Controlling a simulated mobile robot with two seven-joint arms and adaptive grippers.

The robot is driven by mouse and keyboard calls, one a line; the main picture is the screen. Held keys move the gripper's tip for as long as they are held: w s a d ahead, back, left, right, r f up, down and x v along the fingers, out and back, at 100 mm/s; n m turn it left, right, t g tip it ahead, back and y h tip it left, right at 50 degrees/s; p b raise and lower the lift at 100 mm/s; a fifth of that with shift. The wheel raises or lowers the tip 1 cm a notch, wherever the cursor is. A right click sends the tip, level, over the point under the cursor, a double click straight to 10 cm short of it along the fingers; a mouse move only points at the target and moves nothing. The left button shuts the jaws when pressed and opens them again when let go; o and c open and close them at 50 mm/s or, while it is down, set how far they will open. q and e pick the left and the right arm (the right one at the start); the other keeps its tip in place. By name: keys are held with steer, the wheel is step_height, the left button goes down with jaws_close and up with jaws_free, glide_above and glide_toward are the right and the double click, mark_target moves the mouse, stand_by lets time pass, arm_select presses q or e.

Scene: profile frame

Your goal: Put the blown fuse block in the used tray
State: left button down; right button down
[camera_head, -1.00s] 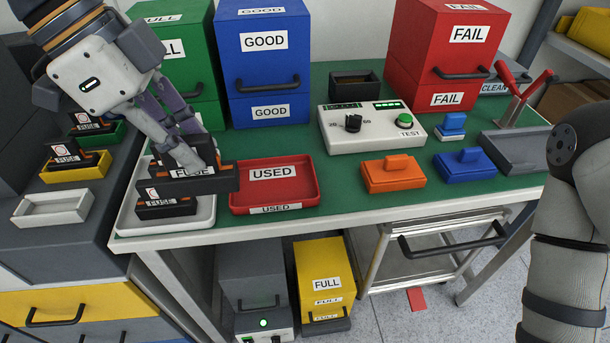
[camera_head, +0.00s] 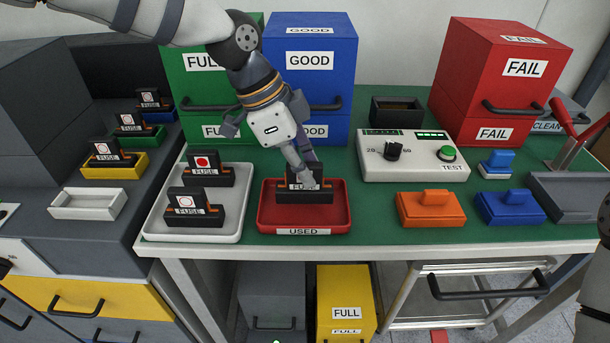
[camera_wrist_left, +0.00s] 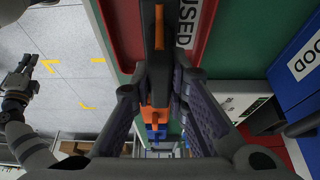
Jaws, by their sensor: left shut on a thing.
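My left gripper (camera_head: 304,178) is shut on a black fuse block (camera_head: 290,197) with orange parts. The block is upright within the rim of the red tray marked USED (camera_head: 262,212); I cannot tell whether it touches the tray floor. The fingers hide its indicator. The left wrist view shows the block (camera_wrist_left: 160,55) between the fingers (camera_wrist_left: 155,92). The white tray (camera_head: 153,228) holds a fuse block with a solid red dot (camera_head: 208,172) and one with a paler round mark (camera_head: 194,210). My right gripper (camera_wrist_left: 18,82) shows small in the left wrist view, its jaws unclear.
An orange block (camera_head: 430,208) and a blue block (camera_head: 510,207) lie right of the red tray. A tester (camera_head: 412,155) stands behind them. Green, blue (camera_head: 310,65) and red (camera_head: 495,80) cabinets line the back. A narrow green strip is free right of the red tray.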

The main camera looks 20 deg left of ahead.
arm_select(q)
steer(key=shift+f, duration=0.95)
steer(key=shift+s+f, duration=0.1)
steer(key=shift+f, duration=0.05)
steer(key=c, duration=1.6)
jaws_free()
steer(key=shift+o, duration=0.2)
steer(key=shift+a+r, duration=0.1)
steer(key=shift+r, duration=0.3)
steer(key=v, duration=1.1)
steer(key=shift+r+p, duration=0.25)
steer(key=shift+p, duration=0.2)
arm_select(e)
steer(key=shift+w+r+t, duration=0.3)
steer(key=shift+w+r, duration=0.2)
steer(key=shift+w, duration=0.1)
arm_select(q)
steer(key=shift+a, duration=0.1)
